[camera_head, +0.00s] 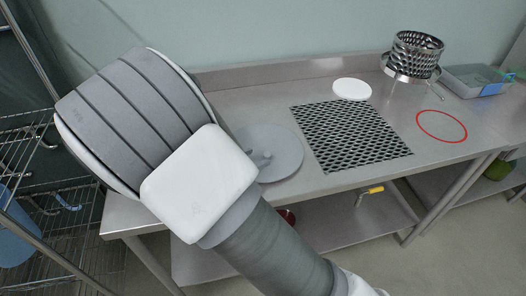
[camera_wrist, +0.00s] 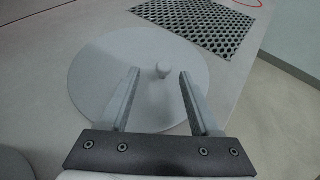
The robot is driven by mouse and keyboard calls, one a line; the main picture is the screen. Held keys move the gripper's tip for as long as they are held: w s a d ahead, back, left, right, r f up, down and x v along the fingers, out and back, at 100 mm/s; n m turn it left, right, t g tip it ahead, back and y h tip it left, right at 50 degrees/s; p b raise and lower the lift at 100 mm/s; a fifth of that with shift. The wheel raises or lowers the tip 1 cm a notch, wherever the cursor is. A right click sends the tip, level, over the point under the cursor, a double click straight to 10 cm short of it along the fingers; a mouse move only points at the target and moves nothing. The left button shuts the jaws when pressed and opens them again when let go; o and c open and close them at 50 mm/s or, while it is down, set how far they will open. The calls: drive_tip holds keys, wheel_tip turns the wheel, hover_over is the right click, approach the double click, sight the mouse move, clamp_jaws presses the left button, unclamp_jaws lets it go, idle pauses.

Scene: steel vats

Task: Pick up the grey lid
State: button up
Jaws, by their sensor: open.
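The grey lid (camera_head: 285,150) is a flat round disc lying on the steel table, partly hidden by my arm in the head view. In the wrist view, the lid (camera_wrist: 95,75) fills the middle, with a small round knob (camera_wrist: 163,69) standing up from it. My gripper (camera_wrist: 159,75) is open and empty above the lid. Its two fingers appear on the left and right of the knob, with space on both sides. I cannot tell exactly how high the fingertips are above the lid.
A black mesh mat (camera_head: 350,134) lies right of the lid. A white round disc (camera_head: 352,89) is behind it. A perforated steel basket on a legged stand (camera_head: 415,55) and a grey tray (camera_head: 459,86) stand at the back right. A red ring (camera_head: 441,126) marks bare tabletop.

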sight(264, 156)
drive_tip(key=shift+d+b+x, duration=0.2)
drive_tip(key=shift+b+x, duration=0.15)
drive_tip(key=shift+x, duration=2.4)
drive_tip(key=shift+s+f, duration=0.1)
drive_tip(key=shift+s, duration=0.15)
drive_tip(key=shift+c, duration=0.2)
clamp_jaws()
